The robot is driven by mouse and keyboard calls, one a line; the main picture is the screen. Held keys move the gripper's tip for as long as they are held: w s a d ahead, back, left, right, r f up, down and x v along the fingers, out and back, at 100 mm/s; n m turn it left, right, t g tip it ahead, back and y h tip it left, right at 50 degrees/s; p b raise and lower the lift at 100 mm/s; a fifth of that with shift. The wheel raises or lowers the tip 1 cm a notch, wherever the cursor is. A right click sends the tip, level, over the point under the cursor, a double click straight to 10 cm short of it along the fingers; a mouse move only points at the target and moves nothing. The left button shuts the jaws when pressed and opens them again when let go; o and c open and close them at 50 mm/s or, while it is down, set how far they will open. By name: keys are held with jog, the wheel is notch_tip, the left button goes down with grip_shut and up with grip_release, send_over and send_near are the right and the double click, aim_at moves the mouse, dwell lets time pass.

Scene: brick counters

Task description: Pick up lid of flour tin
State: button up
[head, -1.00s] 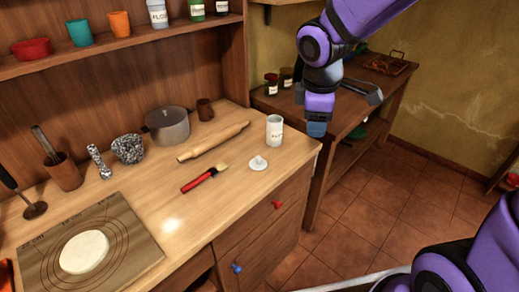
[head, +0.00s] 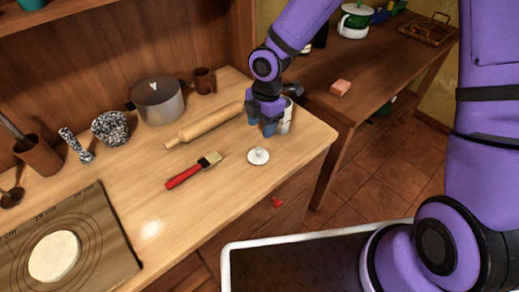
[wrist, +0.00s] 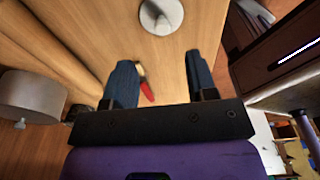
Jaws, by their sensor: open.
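The lid (head: 258,156), a small white disc with a raised knob, lies on the wooden counter near its right end. It also shows at the top of the wrist view (wrist: 161,14), beyond the fingertips. The white flour tin (head: 287,117) stands behind it, partly hidden by my gripper. My gripper (head: 262,127) is open and empty, its blue fingers pointing down beside the tin and apart from the lid. In the wrist view, both fingers (wrist: 161,75) are spread with nothing held between them.
A brush with a red handle (head: 184,177) lies left of the lid. A rolling pin (head: 205,126), a grey pot (head: 158,102) and a brown cup (head: 204,80) are farther back. The counter in front of the lid is clear.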

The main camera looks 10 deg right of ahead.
aim_at(258, 149)
jog(key=shift+s+a+f, duration=0.15)
jog(key=shift+a+f, duration=0.05)
jog(key=shift+f, duration=1.35)
jog(key=shift+s+a+f, duration=0.15)
jog(key=shift+f, duration=1.4)
jog(key=shift+s+a+f, duration=0.15)
jog(key=shift+a+f, duration=0.05)
jog(key=shift+f, duration=1.35)
grip_shut()
